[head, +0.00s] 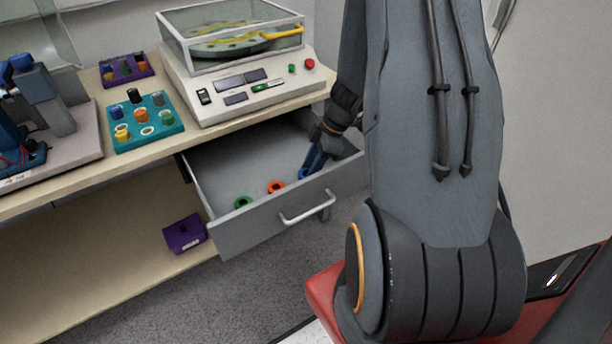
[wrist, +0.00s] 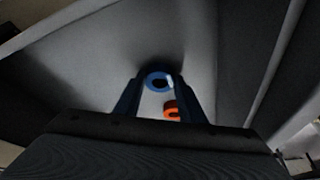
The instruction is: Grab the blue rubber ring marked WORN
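The blue ring (wrist: 150,79) lies on the floor of the open drawer, with a small white patch on its right side; I cannot read any marking. In the wrist view it sits ahead of and between the two fingertips of my gripper (wrist: 159,88). The fingers stand apart, and I see no clear grip on the ring. In the head view my gripper (head: 308,166) reaches down into the drawer at its right part. The ring there is mostly hidden by the fingers.
An orange ring (head: 276,187) lies left of my gripper, with a green ring (head: 243,202) farther left. The drawer (head: 262,225) has a front wall with a handle. A bench with a shaker machine (head: 240,85) stands above. A purple box (head: 185,234) is on the lower shelf.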

